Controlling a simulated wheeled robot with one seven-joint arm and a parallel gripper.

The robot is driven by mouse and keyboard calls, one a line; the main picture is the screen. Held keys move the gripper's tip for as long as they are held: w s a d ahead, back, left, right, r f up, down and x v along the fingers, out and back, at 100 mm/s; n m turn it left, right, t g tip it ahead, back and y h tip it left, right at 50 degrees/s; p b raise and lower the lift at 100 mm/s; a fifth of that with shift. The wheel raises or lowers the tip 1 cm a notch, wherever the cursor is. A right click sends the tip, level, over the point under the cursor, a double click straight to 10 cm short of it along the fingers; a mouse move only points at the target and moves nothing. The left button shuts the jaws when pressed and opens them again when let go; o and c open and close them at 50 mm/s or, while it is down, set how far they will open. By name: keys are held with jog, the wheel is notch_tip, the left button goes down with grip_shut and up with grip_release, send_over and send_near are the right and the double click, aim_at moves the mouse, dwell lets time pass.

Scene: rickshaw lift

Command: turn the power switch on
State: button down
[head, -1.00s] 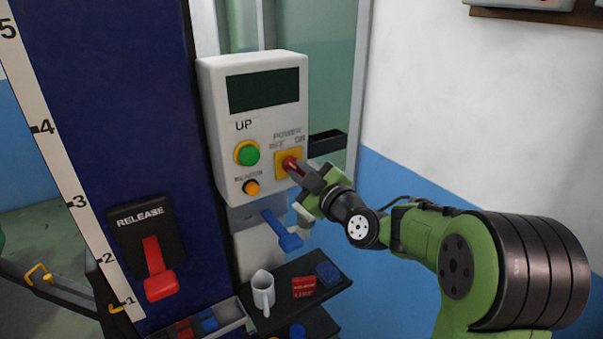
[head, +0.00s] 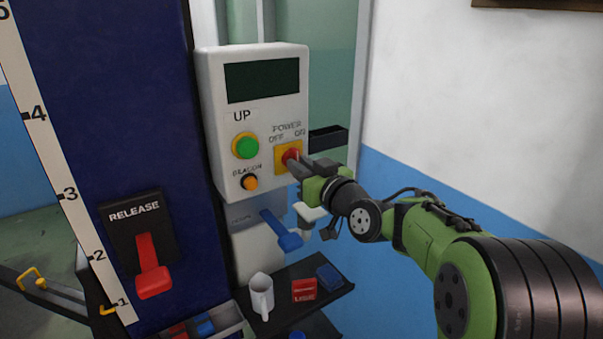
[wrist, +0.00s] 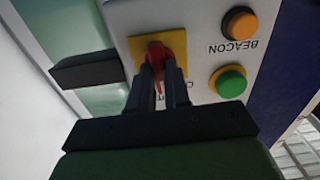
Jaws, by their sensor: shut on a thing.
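The power switch (head: 291,156) is a red knob on a yellow square plate, at the lower right of a white control box (head: 208,120). OFF and ON are printed above it under POWER. My gripper (head: 297,161) reaches it from the right and is shut on the red knob. In the wrist view the knob (wrist: 170,45) shows between and beyond the dark fingers (wrist: 160,75). The fingers hide part of the knob, so I cannot tell its exact angle. The box's dark display (head: 262,80) shows no text.
The green UP button (head: 246,146) and orange BEACON button (head: 249,183) are left of the switch. A blue lever (head: 282,232) is below the box. A red RELEASE lever (head: 150,268) is at left.

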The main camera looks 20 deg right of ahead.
jog(key=shift+m+b, duration=0.3)
jog(key=shift+m, duration=3.9)
jog(key=c, duration=1.1)
grip_release()
jog(key=b+v, duration=0.3)
jog(key=v, duration=1.2)
jog(key=shift+s+d, duration=0.15)
jog(key=shift+s, duration=0.2)
